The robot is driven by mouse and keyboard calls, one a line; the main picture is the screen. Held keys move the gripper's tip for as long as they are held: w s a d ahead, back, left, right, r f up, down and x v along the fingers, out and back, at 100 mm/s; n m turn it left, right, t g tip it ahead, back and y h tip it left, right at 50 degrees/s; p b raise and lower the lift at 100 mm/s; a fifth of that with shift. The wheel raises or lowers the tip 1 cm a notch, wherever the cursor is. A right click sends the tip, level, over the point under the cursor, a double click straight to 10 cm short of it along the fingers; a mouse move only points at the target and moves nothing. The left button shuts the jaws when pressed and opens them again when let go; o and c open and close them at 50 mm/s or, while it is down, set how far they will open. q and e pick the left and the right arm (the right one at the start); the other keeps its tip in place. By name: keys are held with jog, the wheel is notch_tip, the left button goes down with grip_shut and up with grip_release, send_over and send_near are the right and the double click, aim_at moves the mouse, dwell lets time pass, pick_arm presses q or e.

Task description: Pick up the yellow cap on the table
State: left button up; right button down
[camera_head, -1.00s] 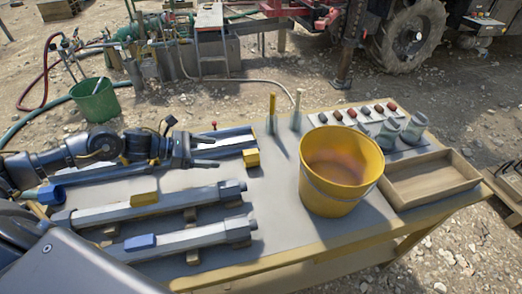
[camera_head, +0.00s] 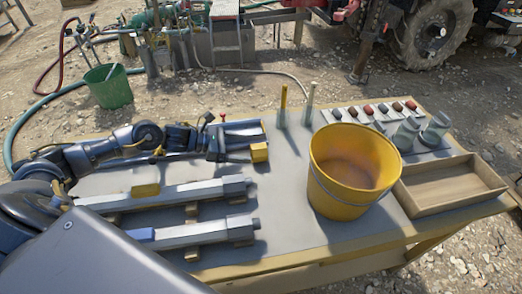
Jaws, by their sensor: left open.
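A yellow cap-like block (camera_head: 259,152) sits at the right end of the rearmost dark rail on the table. A second yellow block (camera_head: 145,190) sits on the middle grey bar; I cannot tell which of the two is the yellow cap. My left gripper (camera_head: 240,149) reaches in from the left over the rear rail. It is open and empty, just left of the first yellow block, apart from it or nearly touching; the gap is hard to tell. My right gripper is not in view.
A yellow bucket (camera_head: 347,203) stands on the table (camera_head: 285,215) at the right, beside a wooden tray (camera_head: 420,196). Two upright rods (camera_head: 283,107) stand behind. Grey bars (camera_head: 205,232) lie in front, the nearest with a blue block. The table between bars and bucket is clear.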

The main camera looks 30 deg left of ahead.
aim_at(254, 147)
pick_arm(q)
jog(key=shift+w+d+p, duration=0.15)
jog(key=shift+d+p, duration=0.05)
jog(key=shift+p, duration=0.1)
jog(key=p+x, duration=0.1)
jog(key=x, duration=0.2)
jog(key=shift+w+f+p, duration=0.35)
jog(key=shift+w+d+f, duration=0.25)
jog(key=shift+d, duration=0.15)
jog(key=c, duration=1.1)
jog(key=shift+o, duration=0.2)
